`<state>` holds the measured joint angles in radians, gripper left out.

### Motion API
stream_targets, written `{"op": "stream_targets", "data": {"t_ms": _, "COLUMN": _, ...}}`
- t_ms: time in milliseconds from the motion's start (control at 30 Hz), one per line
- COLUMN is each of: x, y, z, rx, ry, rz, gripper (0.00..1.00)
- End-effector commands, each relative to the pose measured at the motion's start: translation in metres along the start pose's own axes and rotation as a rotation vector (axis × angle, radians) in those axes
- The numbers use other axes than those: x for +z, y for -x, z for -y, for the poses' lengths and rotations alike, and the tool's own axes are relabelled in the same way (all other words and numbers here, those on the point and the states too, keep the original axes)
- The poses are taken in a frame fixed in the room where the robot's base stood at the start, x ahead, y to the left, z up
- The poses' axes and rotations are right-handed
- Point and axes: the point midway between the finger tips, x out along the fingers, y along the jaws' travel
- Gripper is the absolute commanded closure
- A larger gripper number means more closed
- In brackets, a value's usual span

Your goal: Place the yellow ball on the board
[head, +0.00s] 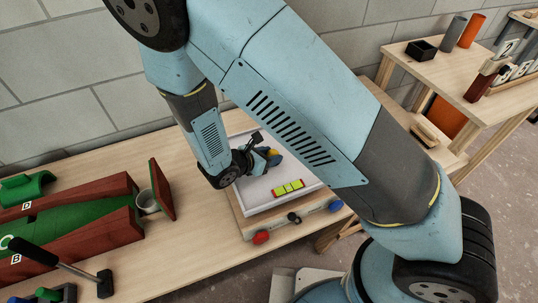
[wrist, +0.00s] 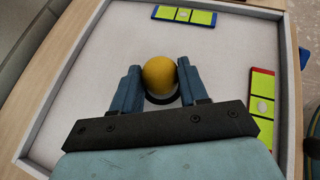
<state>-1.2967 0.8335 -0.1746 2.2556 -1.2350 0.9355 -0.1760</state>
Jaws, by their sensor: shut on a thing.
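My gripper (wrist: 159,80) is shut on the yellow ball (wrist: 160,73), with one blue finger on each side of it. In the head view the ball (head: 272,153) shows as a small patch at my gripper (head: 266,158). The board (wrist: 95,60) is a pale tray with a raised rim. It also shows in the head view (head: 256,197), on the wooden bench. The ball is over the board's pale surface; a dark curved band shows just below it in the wrist view. I cannot tell whether the ball touches the board.
A green-lined ramp (head: 70,225) and a mallet (head: 65,262) are at left.

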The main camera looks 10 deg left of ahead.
Motion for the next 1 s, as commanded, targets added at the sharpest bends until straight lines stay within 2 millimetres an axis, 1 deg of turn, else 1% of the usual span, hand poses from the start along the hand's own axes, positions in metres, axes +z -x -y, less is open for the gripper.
{"op": "stream_targets", "data": {"t_ms": 33, "x": -0.001, "y": -0.001, "z": 0.0, "rx": -0.001, "ry": 0.001, "rz": 0.0, "gripper": 0.86}}
{"op": "stream_targets", "data": {"t_ms": 67, "x": -0.001, "y": -0.001, "z": 0.0, "rx": 0.0, "ry": 0.001, "rz": 0.0, "gripper": 0.54}}
{"op": "stream_targets", "data": {"t_ms": 300, "x": -0.001, "y": -0.001, "z": 0.0, "rx": 0.0, "ry": 0.0, "rz": 0.0, "gripper": 0.32}}
{"op": "stream_targets", "data": {"t_ms": 567, "x": 0.0, "y": 0.0, "z": 0.0, "rx": 0.0, "ry": 0.0, "rz": 0.0, "gripper": 0.31}}
{"op": "stream_targets", "data": {"t_ms": 667, "x": 0.001, "y": 0.004, "z": 0.0, "rx": 0.001, "ry": 0.0, "rz": 0.0, "gripper": 0.31}}
{"op": "stream_targets", "data": {"t_ms": 767, "x": 0.0, "y": 0.016, "z": 0.0, "rx": 0.002, "ry": -0.001, "rz": 0.0, "gripper": 0.31}}
{"op": "stream_targets", "data": {"t_ms": 867, "x": 0.001, "y": 0.033, "z": -0.001, "rx": 0.002, "ry": -0.002, "rz": -0.001, "gripper": 0.31}}
{"op": "stream_targets", "data": {"t_ms": 1000, "x": 0.001, "y": 0.062, "z": -0.001, "rx": 0.004, "ry": -0.002, "rz": -0.002, "gripper": 0.31}}
